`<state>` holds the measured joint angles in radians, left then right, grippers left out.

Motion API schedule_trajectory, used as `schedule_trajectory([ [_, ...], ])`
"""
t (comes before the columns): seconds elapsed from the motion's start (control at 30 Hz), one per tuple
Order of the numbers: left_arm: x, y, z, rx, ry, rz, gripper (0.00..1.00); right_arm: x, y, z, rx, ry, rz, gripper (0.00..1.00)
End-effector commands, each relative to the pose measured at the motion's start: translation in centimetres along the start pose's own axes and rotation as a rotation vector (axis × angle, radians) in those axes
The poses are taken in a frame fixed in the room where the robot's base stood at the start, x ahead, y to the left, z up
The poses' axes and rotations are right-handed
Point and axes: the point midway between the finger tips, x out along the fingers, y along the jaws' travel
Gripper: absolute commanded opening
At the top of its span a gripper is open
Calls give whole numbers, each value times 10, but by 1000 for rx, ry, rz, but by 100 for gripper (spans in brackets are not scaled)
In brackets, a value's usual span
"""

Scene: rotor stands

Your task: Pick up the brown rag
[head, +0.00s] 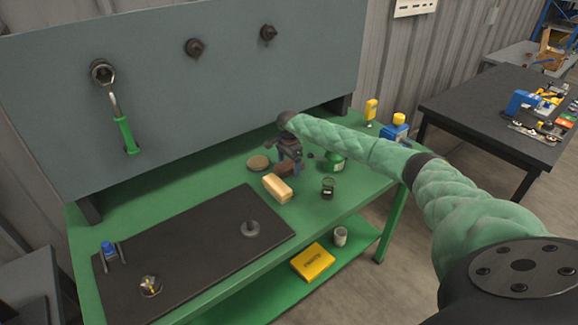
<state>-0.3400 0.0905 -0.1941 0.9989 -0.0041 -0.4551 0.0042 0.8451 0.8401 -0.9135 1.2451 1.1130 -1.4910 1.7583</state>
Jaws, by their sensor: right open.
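A small dark brown item that looks like the brown rag (285,170) lies on the green workbench (190,165), right below my right gripper. It is partly hidden by the gripper, so its full shape does not show. My right gripper (291,160) is open and points down over it. I cannot tell whether the fingers touch it. A flat round brown disc (259,162) lies just left of the gripper. My left gripper is not in view.
A tan block (277,188) lies close in front of the gripper. A dark-capped jar (328,188) and a green container (334,162) stand to its right. A black mat (190,258) covers the front left. A grey panel (240,75) rises behind.

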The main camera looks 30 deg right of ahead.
Motion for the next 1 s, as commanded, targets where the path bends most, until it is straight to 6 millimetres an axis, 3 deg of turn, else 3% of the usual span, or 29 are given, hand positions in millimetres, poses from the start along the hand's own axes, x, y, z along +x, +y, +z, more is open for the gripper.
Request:
schedule_trajectory([
  [0.2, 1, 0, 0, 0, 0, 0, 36, 1, 0, 0, 0, 0, 0, 84],
  [0.47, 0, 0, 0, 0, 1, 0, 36, 1, 0, 0, 0, 0, 0, 36],
  [0.87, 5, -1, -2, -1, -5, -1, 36, -8, 0, -1, 1, 1, -1, 35],
  [1.0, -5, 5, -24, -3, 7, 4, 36, -28, -1, 0, 0, 0, -2, 35],
])
